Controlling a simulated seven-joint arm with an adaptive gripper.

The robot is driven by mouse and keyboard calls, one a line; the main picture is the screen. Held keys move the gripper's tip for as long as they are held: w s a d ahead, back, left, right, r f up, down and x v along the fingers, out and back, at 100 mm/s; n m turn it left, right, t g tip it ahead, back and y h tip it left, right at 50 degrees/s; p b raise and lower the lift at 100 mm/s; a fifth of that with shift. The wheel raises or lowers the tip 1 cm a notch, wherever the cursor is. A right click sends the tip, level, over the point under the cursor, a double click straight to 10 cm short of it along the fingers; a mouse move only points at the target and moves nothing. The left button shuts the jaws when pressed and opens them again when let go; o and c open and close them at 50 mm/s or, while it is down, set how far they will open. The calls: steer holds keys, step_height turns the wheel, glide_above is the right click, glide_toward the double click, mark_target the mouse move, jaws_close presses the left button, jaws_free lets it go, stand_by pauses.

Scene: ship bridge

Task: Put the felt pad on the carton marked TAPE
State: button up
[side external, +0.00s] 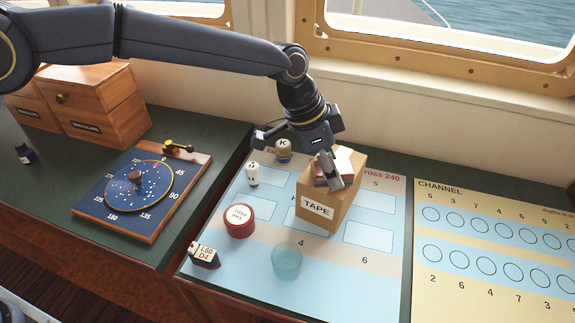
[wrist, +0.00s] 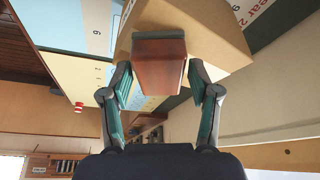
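The carton marked TAPE (side external: 318,213) is a tan box on the pale blue chart sheet in the side view; its side fills the upper part of the wrist view (wrist: 220,35). A reddish-brown block with a dark green edge (wrist: 158,65), which seems to be the felt pad, is between my fingers in the wrist view. In the side view the block (side external: 347,160) appears on the carton's top, partly hidden by a finger. My gripper (wrist: 158,85) is open, with a finger on each side of the block and narrow gaps showing. Contact underneath the block is hard to see.
The CHANNEL sheet (side external: 490,245) at right is clear.

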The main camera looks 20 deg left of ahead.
steer(key=shift+o, duration=0.4)
steer(key=shift+r, duration=0.3)
steer(key=v, duration=1.2)
steer(key=s+a+r+n+t, duration=0.1)
steer(key=s+a+r+n, duration=0.2)
steer(key=a, duration=0.7)
steer(key=s+a+r+n+t+y, duration=0.25)
steer(key=s+a, duration=0.25)
steer(key=a, duration=0.7)
steer(key=s+a+f+n, duration=0.2)
steer(key=s+a+n, duration=0.2)
steer(key=s+a, duration=0.2)
steer(key=s+a+f+n+y, duration=0.1)
steer(key=s+a+f+n, duration=0.2)
steer(key=s+a, duration=0.4)
steer(key=s+n, duration=0.1)
steer(key=s, duration=0.1)
steer(key=shift+s+a+f, duration=0.2)
steer(key=shift+s+a, duration=0.05)
steer(key=shift+s, duration=0.1)
